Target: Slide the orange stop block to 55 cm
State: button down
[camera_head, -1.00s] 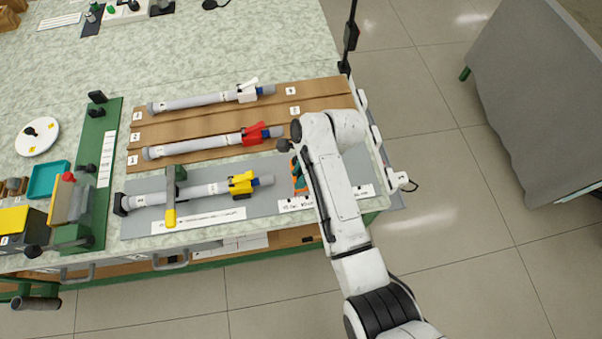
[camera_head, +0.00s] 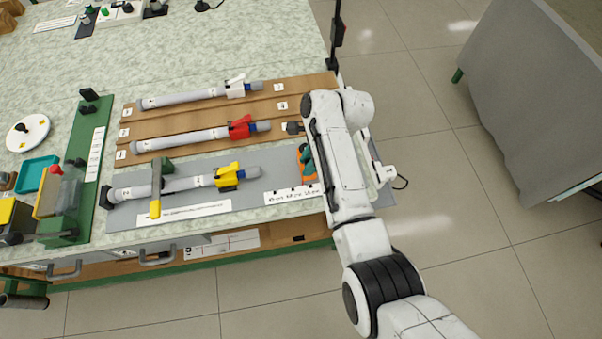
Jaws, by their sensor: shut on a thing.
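The orange stop block (camera_head: 301,152) is at the right end of the grey fixture board (camera_head: 270,168), partly hidden by my arm. My gripper (camera_head: 308,168) points down at the block, mostly hidden behind my white arm links; it is shut on the block. A grey rod with a yellow clamp (camera_head: 229,176) lies on the same board, its right end apart from the block to the left. A white scale strip (camera_head: 185,213) and a label with length marks (camera_head: 290,196) run along the front edge. The marks are too small to read for the block's position.
A yellow-ended hold-down bar (camera_head: 155,205) crosses the rod. Behind it, a brown rack (camera_head: 190,118) holds rods with red (camera_head: 240,127) and white (camera_head: 236,88) clamps. A green fixture (camera_head: 88,165) stands left. Floor lies beyond the bench's right edge.

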jog(key=shift+w+d, duration=0.15)
jog(key=shift+d, duration=0.35)
jog(key=shift+w+d, duration=0.15)
jog(key=shift+d, duration=0.35)
jog(key=c, duration=1.2)
grip_release()
jog(key=shift+c, duration=0.2)
jog(key=v, duration=1)
jog(key=shift+r, duration=0.4)
jog(key=shift+w+d, duration=0.1)
jog(key=shift+d, duration=0.05)
